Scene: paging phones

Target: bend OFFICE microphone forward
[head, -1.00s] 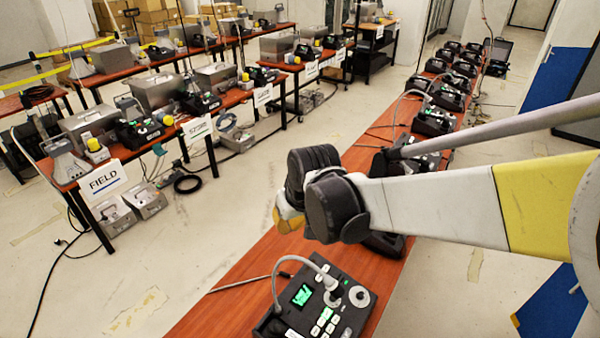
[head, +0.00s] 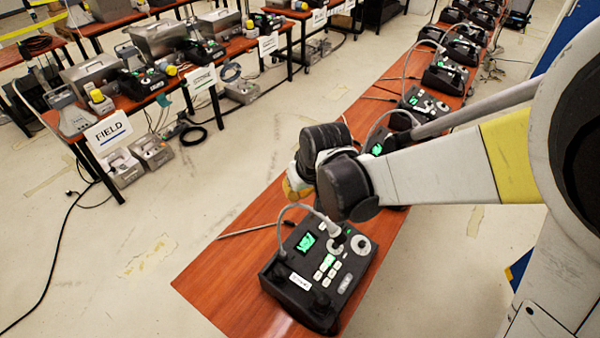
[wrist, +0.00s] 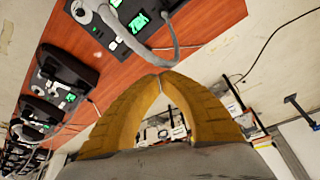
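A black paging phone (head: 318,272) with a lit green screen and pale buttons sits on the near end of the red-brown bench. Its small white label is too small to read surely. A grey gooseneck microphone (head: 289,210) arches over its far side. In the wrist view the gooseneck (wrist: 178,45) curves at the top, beyond my fingertips. My gripper (head: 292,192) hangs above and beyond the phone, apart from the gooseneck as far as I can tell. In the wrist view its two yellow fingers (wrist: 160,75) meet at the tips, with nothing between them.
More phones with goosenecks (head: 422,104) line the bench (head: 222,285) away from me. A thin rod (head: 255,230) lies on the bench beside the near phone. Tables of equipment with a FIELD sign (head: 108,132) stand at left. The floor (head: 130,245) between is mostly clear.

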